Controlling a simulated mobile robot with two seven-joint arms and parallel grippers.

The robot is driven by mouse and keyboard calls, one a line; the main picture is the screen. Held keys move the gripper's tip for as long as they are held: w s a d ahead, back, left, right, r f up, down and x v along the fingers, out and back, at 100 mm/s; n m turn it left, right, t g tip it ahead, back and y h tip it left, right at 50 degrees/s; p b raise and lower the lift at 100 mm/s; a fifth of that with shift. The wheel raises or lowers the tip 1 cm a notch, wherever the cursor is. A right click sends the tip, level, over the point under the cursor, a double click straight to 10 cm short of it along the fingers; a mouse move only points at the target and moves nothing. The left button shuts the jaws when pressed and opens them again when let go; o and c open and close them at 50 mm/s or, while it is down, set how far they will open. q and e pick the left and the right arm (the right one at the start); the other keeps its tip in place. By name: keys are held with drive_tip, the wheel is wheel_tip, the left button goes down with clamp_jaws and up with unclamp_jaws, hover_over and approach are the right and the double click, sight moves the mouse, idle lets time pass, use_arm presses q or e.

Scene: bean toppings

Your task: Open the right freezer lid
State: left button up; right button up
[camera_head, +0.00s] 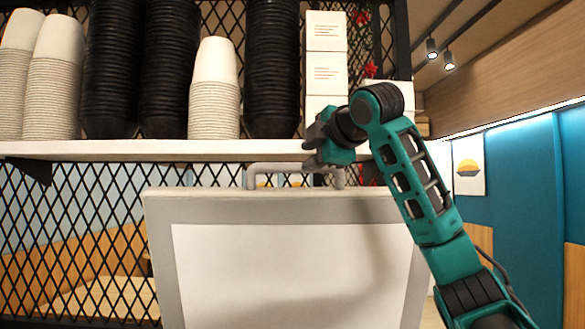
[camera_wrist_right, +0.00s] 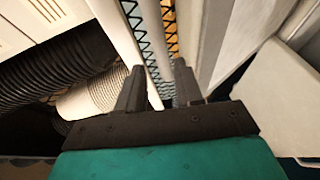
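The freezer lid (camera_head: 290,265) stands raised, close to upright, in the head view, with its grey frame and pale inner panel facing me. Its grey bar handle (camera_head: 285,170) sticks up along the top edge. My right gripper (camera_head: 312,143) is by the handle's right end, just above the lid's top edge. In the right wrist view my right gripper (camera_wrist_right: 160,88) has its two fingers apart, with no object clearly held between them. Whether a finger touches the handle or lid cannot be told. My left gripper is not in view.
A white shelf (camera_head: 150,150) runs just above the lid, close to my right gripper. It carries black cup stacks (camera_head: 170,70), white cup stacks (camera_head: 213,90) and white boxes (camera_head: 326,70). Black mesh (camera_head: 70,235) stands behind. Open room lies at the right.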

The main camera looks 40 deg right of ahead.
sight(295, 167)
drive_tip(key=p+x, duration=0.1)
drive_tip(key=x, duration=0.8)
drive_tip(key=shift+w, duration=0.2)
drive_tip(key=shift+c, duration=0.4)
clamp_jaws()
drive_tip(key=shift+f, duration=0.1)
